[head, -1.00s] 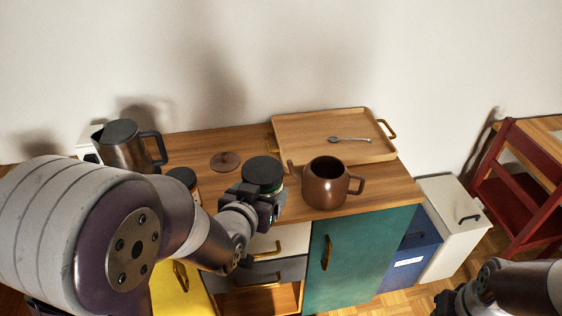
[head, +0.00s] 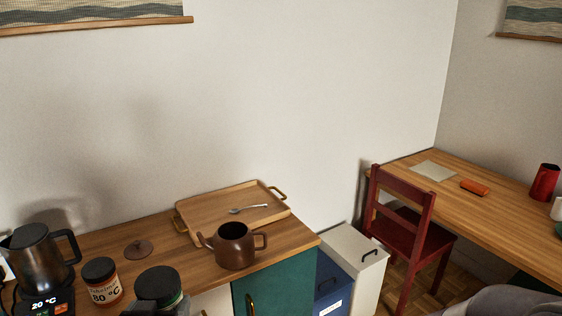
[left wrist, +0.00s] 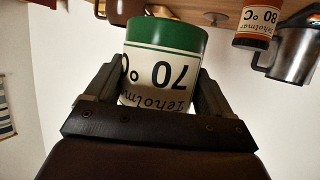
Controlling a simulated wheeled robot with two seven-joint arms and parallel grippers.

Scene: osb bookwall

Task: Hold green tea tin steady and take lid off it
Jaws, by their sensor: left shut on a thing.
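The green tea tin (head: 172,299) has a dark lid (head: 158,282) on top and stands at the lower edge of the head view, by the counter's front. The left wrist view shows the tin (left wrist: 165,45) upside down, with a green band and a white label reading 70 °C. My left gripper (left wrist: 155,88) is shut on the tin, one finger on each side. The lid is hidden in that view. In the head view only a dark bit of the left gripper (head: 150,307) shows. My right gripper is out of view.
An orange-labelled tin (head: 104,290) and a kettle (head: 40,262) stand left on the counter. A red chair (head: 402,222) and desk (head: 510,205) are right.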

